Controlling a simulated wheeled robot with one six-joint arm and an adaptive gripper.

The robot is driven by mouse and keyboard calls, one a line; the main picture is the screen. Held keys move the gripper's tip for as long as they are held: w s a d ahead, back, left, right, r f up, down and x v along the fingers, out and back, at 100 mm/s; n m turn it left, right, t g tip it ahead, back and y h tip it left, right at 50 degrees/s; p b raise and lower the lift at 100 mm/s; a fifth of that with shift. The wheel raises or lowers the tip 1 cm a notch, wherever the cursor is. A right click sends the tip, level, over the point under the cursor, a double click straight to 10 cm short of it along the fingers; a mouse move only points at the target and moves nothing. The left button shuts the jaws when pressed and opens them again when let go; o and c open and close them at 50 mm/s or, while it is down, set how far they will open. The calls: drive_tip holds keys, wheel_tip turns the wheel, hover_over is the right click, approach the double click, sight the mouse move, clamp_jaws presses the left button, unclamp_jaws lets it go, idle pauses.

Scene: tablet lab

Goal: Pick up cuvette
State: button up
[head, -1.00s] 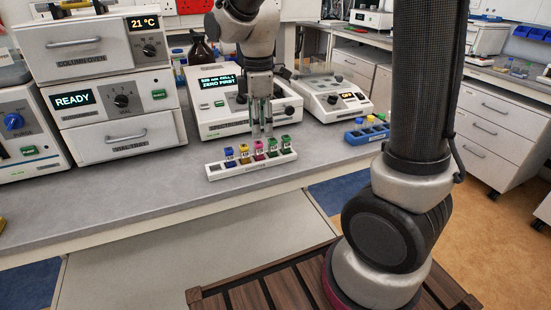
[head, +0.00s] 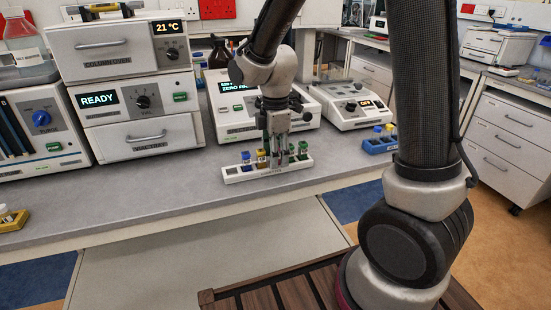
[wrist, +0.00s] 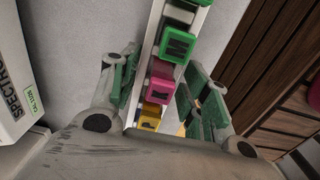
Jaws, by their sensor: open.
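A white cuvette rack (head: 238,177) stands near the bench's front edge, holding a row of coloured-cap cuvettes. A blue-capped cuvette (head: 246,157) and a yellow-capped one (head: 262,156) show left of my gripper (head: 278,156); green caps (head: 302,148) show to its right. My gripper is open and pointing down over the rack. In the wrist view its fingers (wrist: 162,75) lie on both sides of the row, with a magenta-capped cuvette (wrist: 160,80) between them. A green cap (wrist: 178,45) is farther up and a yellow cap (wrist: 150,115) nearer. Contact cannot be told.
A white spectrometer-like instrument (head: 231,120) stands behind the rack, and a smaller device (head: 345,107) is to its right. A blue rack (head: 378,146) sits at the right. Stacked oven units (head: 125,90) stand at the left.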

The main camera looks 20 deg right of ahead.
clamp_jaws()
drive_tip(key=shift+r, duration=0.15)
